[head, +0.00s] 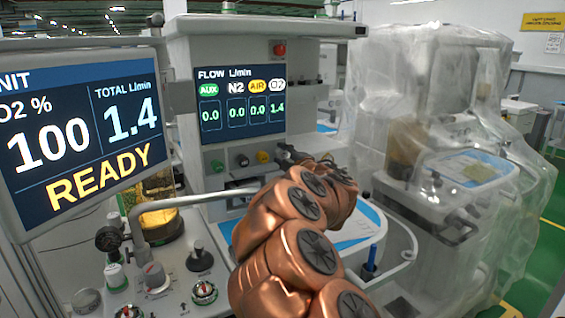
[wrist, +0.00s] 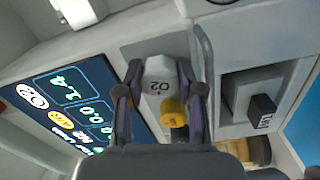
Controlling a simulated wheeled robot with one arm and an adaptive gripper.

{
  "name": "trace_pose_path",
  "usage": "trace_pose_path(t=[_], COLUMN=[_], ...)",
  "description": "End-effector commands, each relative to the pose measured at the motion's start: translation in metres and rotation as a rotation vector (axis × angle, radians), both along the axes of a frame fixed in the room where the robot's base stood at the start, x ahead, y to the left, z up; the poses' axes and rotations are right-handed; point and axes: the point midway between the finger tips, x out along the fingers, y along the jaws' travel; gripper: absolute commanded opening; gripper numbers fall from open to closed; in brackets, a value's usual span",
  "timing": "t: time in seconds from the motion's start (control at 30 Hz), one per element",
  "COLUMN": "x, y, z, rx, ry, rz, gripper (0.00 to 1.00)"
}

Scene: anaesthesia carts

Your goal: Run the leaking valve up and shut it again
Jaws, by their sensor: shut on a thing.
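The white knob marked O2 (wrist: 158,86) is between the two fingers of my gripper (wrist: 160,68) in the wrist view. The fingers are shut on its sides. In the head view my gripper (head: 288,154) is at the right end of the knob row under the flow display (head: 241,102) and hides the O2 knob. The display reads AUX 0.0, N2 0.0, AIR 0.0 and O2 1.4. The left screen (head: 80,135) reads O2 100 %, total 1.4 L/min and READY. The yellow knob (head: 263,157) is just left of my gripper; it also shows in the wrist view (wrist: 172,112).
A green knob (head: 217,166) and a dark knob (head: 243,161) are further left in the row. A grey rail (head: 195,198) runs below. A plastic-wrapped cart (head: 430,130) stands at the right. Several small knobs and gauges crowd the lower left.

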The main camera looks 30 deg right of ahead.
Motion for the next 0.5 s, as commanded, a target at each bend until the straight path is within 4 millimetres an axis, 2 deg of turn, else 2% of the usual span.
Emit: trace_pose_path(t=[0.03,0.5], x=[-0.0005,-0.0003], y=[-0.0006,-0.0003], z=[-0.0046,-0.0032], rx=[-0.047,-0.408], ry=[0.007,0.039], rz=[0.0,0.001], gripper=[0.02,0.02])
